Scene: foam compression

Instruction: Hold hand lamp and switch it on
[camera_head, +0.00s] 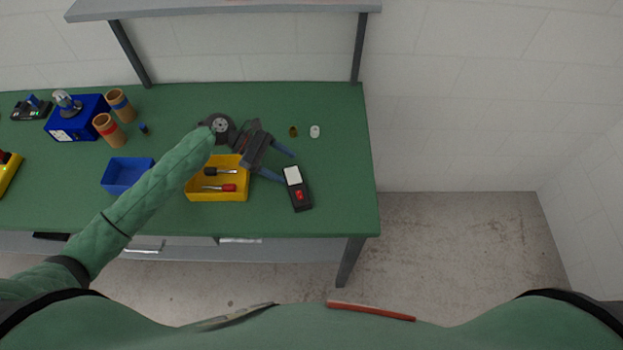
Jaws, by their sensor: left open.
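The hand lamp (304,202) is a small black box with a white panel on its upper end and a red switch on its lower half. It lies on the green table near the right front. My left gripper (278,164) is open, with two blue-tipped fingers pointing right. It is just up and left of the lamp. The lower fingertip appears close to the lamp's upper left edge; I cannot tell whether they touch. Nothing shows between the fingers. My right gripper is not in view.
A yellow bin (217,195) with screwdrivers lies under my left forearm. A blue bin (122,186) is farther left. A white item (315,131) and a small brown item (293,132) stand behind the lamp. The table (345,190) is clear to the lamp's right. A shelf (230,9) hangs above.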

